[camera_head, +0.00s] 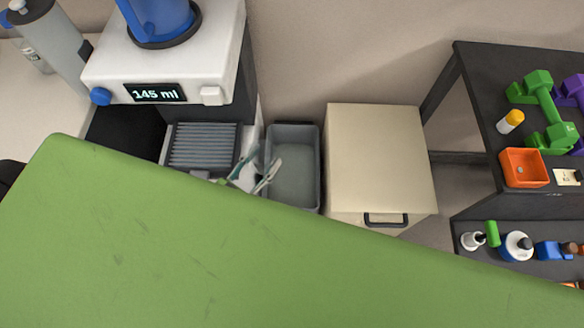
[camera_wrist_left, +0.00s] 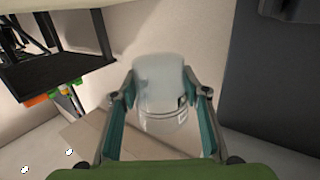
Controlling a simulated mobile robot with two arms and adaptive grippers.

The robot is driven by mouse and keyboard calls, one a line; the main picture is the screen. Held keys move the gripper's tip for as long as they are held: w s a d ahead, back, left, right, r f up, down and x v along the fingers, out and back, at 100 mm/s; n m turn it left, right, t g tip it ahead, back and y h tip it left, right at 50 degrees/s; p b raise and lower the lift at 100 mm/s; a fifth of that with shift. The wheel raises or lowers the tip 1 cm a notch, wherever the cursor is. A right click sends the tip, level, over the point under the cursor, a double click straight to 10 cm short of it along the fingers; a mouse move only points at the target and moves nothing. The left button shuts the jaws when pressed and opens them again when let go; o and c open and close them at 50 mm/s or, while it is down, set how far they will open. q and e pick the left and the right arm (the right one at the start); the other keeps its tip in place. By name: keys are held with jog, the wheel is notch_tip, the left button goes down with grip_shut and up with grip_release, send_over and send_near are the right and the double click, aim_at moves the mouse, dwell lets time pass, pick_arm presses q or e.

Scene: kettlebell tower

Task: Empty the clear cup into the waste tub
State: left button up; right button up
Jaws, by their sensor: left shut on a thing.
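My left gripper (camera_head: 258,172) is beside the left edge of the grey waste tub (camera_head: 293,132), its teal-and-grey fingers partly over the tub. In the left wrist view its fingers (camera_wrist_left: 159,84) are on both sides of the clear cup (camera_wrist_left: 160,98) and shut on it. The cup is see-through, with dark marks on its right side; I cannot tell its contents. In the head view the cup is hard to make out at the fingers. The tub is open at the top; its front is hidden by a large green part close to the camera. My right gripper is not in view.
A white dispenser reading 145 ml (camera_head: 155,93) stands left of the tub, above a ribbed grey tray (camera_head: 203,146). A beige cabinet (camera_head: 378,160) stands close to the right. A dark shelf (camera_head: 480,85) with dumbbells and an orange bin (camera_head: 524,167) is further right.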

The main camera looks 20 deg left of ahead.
aim_at(252, 161)
pick_arm(q)
jog(key=shift+s+a+r+p, duration=0.1)
jog(key=shift+s+r+p, duration=0.05)
jog(key=shift+r+p, duration=0.25)
jog(key=s+r+p, duration=0.1)
jog(key=s+a+r+p, duration=0.1)
jog(key=s, duration=0.1)
jog(key=s+a+r+p, duration=0.1)
jog(key=p, duration=0.1)
jog(key=shift+s+r, duration=0.1)
jog(key=shift+s, duration=0.15)
jog(key=shift+s+a+r, duration=0.1)
jog(key=shift+s+a, duration=0.1)
jog(key=shift+s, duration=0.1)
